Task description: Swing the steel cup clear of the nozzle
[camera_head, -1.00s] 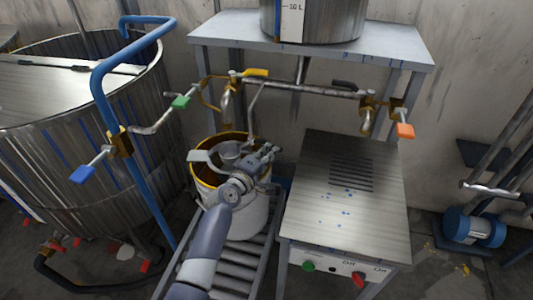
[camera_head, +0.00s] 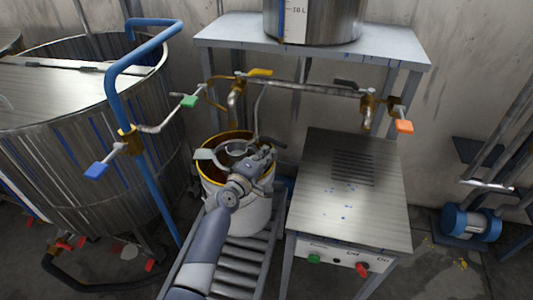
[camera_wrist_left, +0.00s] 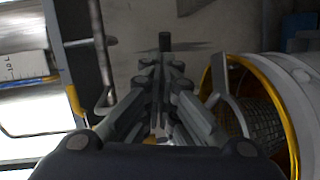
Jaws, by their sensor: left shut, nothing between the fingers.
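The steel cup (camera_head: 236,148) is a small grey round vessel over the mouth of the yellow-rimmed pail (camera_head: 249,212), below the left brass nozzle (camera_head: 233,100). A thin grey rod (camera_head: 257,108) comes down from the pipe beside it. A dark handle (camera_head: 273,141) sticks out to the right of the cup. My left gripper (camera_head: 267,157) is shut and empty at the right of the cup, close to the handle; I cannot tell if they touch. In the left wrist view its closed fingers (camera_wrist_left: 162,85) lie left of the pail's yellow rim (camera_wrist_left: 218,65). My right gripper is not in view.
A pipe (camera_head: 305,87) with valve levers runs above the pail. A steel bench (camera_head: 380,200) stands to the right, a large tank (camera_head: 60,140) and blue post (camera_head: 150,190) to the left. The pail stands on a roller track (camera_head: 232,265).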

